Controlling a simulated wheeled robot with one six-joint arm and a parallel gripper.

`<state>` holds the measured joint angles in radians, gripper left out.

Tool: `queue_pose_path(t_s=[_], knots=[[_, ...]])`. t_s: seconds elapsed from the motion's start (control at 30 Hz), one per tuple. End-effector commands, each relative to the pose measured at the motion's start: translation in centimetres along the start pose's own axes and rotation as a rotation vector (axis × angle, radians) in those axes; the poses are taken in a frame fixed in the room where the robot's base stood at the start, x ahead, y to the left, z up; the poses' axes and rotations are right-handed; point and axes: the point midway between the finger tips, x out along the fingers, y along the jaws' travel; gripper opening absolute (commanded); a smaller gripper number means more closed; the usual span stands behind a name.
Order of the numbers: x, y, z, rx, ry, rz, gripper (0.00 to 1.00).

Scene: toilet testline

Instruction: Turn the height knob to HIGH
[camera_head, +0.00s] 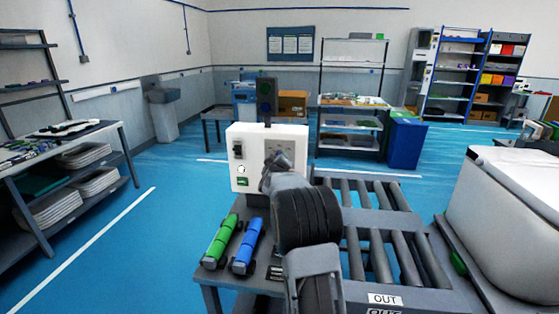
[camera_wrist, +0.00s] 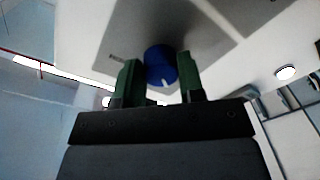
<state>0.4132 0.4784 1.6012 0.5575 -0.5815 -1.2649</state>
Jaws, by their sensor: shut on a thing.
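In the wrist view, the blue height knob (camera_wrist: 160,66) with a white pointer mark sits on a grey plate (camera_wrist: 190,25) of a white panel. The pointer is toward the lower side of the picture. My gripper (camera_wrist: 160,72) has its two green fingers on either side of the knob and is shut on it. In the head view, the white control box (camera_head: 250,140) stands behind my arm, and my gripper is mostly hidden by the arm. The knob's labels, including HIGH, cannot be read.
A roller conveyor (camera_head: 375,225) with an OUT sign lies right of my arm. A green cylinder (camera_head: 220,240) and a blue cylinder (camera_head: 247,245) lie on the grey table in front of the box. A signal light (camera_head: 266,95) stands on the box. A white round button (camera_wrist: 286,72) is right of the knob.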

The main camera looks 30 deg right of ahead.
Motion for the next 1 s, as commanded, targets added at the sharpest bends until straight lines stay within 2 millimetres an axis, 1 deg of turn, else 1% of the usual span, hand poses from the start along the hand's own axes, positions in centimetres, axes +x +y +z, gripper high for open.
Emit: queue_pose_path(t_s=[0.03,0.1,0.13,0.33,0.47,0.67,1.0], knots=[[-0.01,0.0,0.0,0.0,0.0,0.0,0.19],[-0.01,0.0,-0.01,0.0,0.0,0.0,0.13],[0.2,0.18,0.19,0.0,-0.001,0.001,0.12],[0.03,-0.01,0.12,0.023,0.0,0.002,0.12],[0.01,-0.14,0.2,0.076,0.003,0.004,0.12],[0.01,-0.31,0.27,0.229,0.009,0.011,0.12],[0.01,-0.5,0.2,0.551,0.023,0.023,0.12]])
